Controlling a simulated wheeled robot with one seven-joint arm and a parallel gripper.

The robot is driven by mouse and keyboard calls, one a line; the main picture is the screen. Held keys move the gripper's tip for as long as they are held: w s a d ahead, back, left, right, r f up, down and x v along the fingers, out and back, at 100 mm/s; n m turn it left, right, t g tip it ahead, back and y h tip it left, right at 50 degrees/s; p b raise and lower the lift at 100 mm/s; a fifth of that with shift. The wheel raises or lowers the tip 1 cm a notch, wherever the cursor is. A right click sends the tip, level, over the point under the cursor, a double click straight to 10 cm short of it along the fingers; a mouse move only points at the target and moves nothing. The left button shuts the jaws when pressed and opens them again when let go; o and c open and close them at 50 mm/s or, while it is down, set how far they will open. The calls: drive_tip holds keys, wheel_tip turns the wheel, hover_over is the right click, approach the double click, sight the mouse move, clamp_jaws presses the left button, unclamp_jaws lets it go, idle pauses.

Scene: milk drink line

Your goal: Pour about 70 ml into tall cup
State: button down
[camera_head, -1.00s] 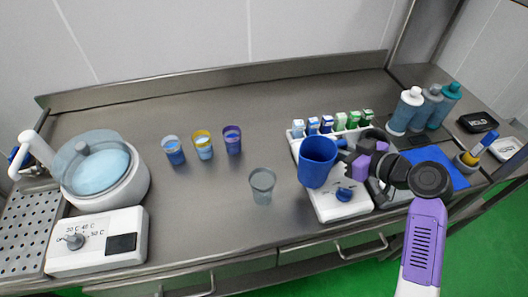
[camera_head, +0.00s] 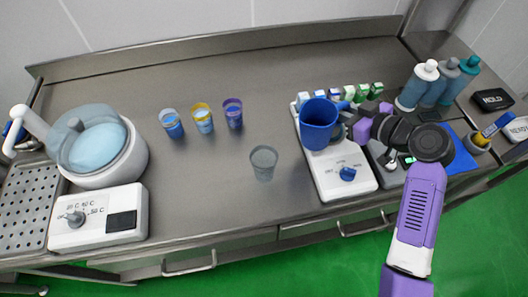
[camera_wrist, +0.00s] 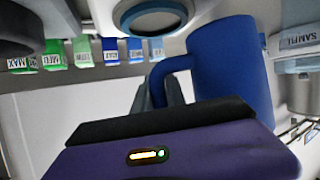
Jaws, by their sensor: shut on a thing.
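A blue jug (camera_head: 318,126) with a handle is upright in my gripper, over the back part of a white hotplate unit. My gripper (camera_head: 363,128) is shut on the jug's handle from the right. In the wrist view the jug (camera_wrist: 228,72) is at the right, with its handle between my gripper's fingers (camera_wrist: 162,92). A clear grey cup (camera_head: 264,164), likely the tall cup, stands on the bench to the left of and nearer than the jug. It looks empty. The jug's contents cannot be made out.
The white hotplate unit (camera_head: 335,178) has a blue knob. Small labelled cartons (camera_head: 347,93) line its back. Bottles (camera_head: 418,86) stand right. A water bath (camera_head: 110,150) is far left. Bench around the clear cup is free.

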sight(319, 101)
drive_tip(key=shift+s+a+r+n+t+h+p, duration=0.15)
drive_tip(key=shift+s+a+r+n+h+p, duration=0.15)
drive_tip(key=shift+a+r+n+h, duration=0.15)
drive_tip(key=shift+s+a+r+n+t+h+p, duration=0.15)
drive_tip(key=shift+a+r+n+h+p, duration=0.2)
drive_tip(key=shift+n, duration=0.2)
drive_tip(key=a+n, duration=0.1)
drive_tip(key=s+a+r+n+h, duration=0.1)
drive_tip(key=shift+s+a+t+h, duration=0.25)
drive_tip(key=shift+a+t+h, duration=0.05)
drive_tip(key=shift+t, duration=0.1)
drive_tip(key=shift+s+a+r+n+t+h+p, duration=0.15)
drive_tip(key=shift+a+r+n+p, duration=0.1)
drive_tip(key=shift+r, duration=0.2)
drive_tip(key=shift+s+a+r+n+t+h+p, duration=0.1)
drive_tip(key=shift+r+n+t+p, duration=0.15)
drive_tip(key=shift+r, duration=0.2)
drive_tip(key=shift+s+a+r+n+t+h+p, duration=0.1)
drive_tip(key=shift+a+r+n+h+p, duration=0.15)
drive_tip(key=shift+r, duration=0.2)
drive_tip(key=shift+s+a+r+n, duration=0.1)
drive_tip(key=shift+r+n, duration=0.25)
drive_tip(key=shift+r, duration=0.1)
drive_tip(key=shift+s+a+r+n+t+h, duration=0.15)
drive_tip(key=shift+a+r+n+t+h, duration=0.15)
drive_tip(key=shift+r, duration=0.25)
drive_tip(key=shift+s+a+r, duration=0.15)
drive_tip(key=shift+a, duration=0.05)
